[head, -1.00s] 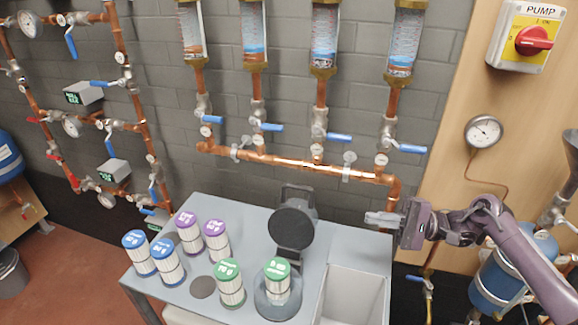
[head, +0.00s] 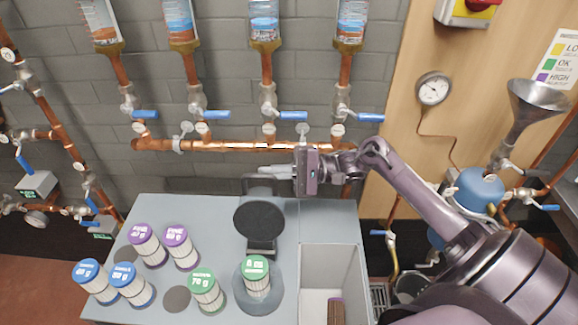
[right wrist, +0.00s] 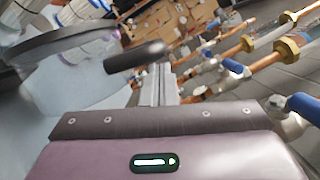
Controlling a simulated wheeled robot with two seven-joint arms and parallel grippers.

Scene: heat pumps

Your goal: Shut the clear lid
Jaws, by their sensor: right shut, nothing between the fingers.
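The lid (head: 259,221) stands open behind a clear round holder (head: 262,301); it looks like a dark disc on a hinged stand in the head view. Its dark bar handle (head: 262,178) is at the top. A green-capped filter (head: 256,273) stands in the holder. My right gripper (head: 268,171) is shut and empty, close to the handle from the right and behind; I cannot tell if they touch. In the right wrist view, the handle (right wrist: 137,56) is just left of the shut fingers (right wrist: 158,90), with the lid rim (right wrist: 62,38) beyond. My left gripper is not in view.
Several capped filters (head: 145,245) stand on the grey bench (head: 215,222) left of the holder. A bin (head: 315,262) with a brown item inside is sunk at the right. The copper pipe (head: 240,146) with blue valve handles runs along the wall just behind my right gripper.

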